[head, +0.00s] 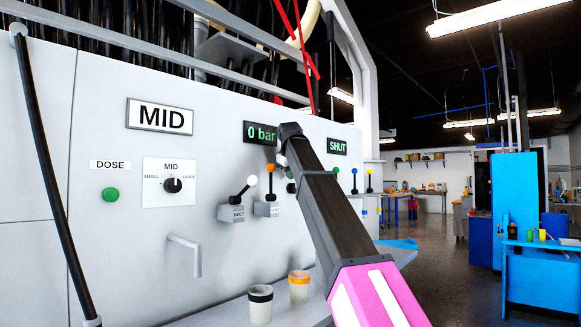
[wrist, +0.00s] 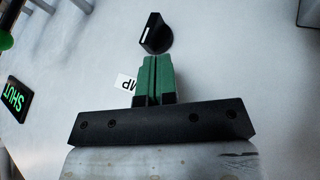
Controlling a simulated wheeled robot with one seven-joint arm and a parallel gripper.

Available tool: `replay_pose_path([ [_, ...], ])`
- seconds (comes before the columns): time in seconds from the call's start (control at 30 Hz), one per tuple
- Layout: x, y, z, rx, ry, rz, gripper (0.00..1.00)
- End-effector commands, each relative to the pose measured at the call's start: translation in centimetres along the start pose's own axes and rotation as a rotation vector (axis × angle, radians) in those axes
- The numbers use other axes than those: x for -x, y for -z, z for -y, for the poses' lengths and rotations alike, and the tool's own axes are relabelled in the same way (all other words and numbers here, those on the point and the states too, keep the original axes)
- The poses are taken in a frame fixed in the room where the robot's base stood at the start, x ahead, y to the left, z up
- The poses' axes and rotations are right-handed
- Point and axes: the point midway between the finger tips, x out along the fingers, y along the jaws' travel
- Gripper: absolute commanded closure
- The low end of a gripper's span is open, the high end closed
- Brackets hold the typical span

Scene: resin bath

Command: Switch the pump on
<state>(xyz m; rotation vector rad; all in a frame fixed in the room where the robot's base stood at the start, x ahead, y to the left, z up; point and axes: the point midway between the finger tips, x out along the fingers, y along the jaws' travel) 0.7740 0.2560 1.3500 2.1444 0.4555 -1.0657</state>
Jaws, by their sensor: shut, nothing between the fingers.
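In the wrist view a black knob (wrist: 157,36) with a white mark on one side stands on the pale panel. My gripper (wrist: 154,60) has green fingers, which are pressed together and empty. Their tips point at the knob, just short of it in the picture; I cannot tell whether they touch it. A white label (wrist: 125,82) beside the fingers shows "MP" and is partly hidden by them. In the head view my arm reaches to the panel near the "0 bar" display (head: 260,133) and hides the knob.
A "SHUT" display (head: 337,146) is right of my arm. Left are a green DOSE button (head: 110,195), a size dial (head: 172,185), a spout (head: 188,252) and levers with white (head: 252,180) and orange (head: 270,168) balls. Two cups (head: 260,305) (head: 299,287) stand below.

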Motion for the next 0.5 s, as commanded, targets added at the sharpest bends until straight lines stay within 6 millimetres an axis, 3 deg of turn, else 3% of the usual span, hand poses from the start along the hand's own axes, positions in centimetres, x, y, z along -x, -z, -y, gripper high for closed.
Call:
replay_pose_path([
  [0.2, -2.6, 0.0, 0.0, 0.000, 0.000, 0.000, 1.00],
  [0.5, -3.3, 0.0, 0.0, 0.000, 0.000, -0.001, 1.00],
])
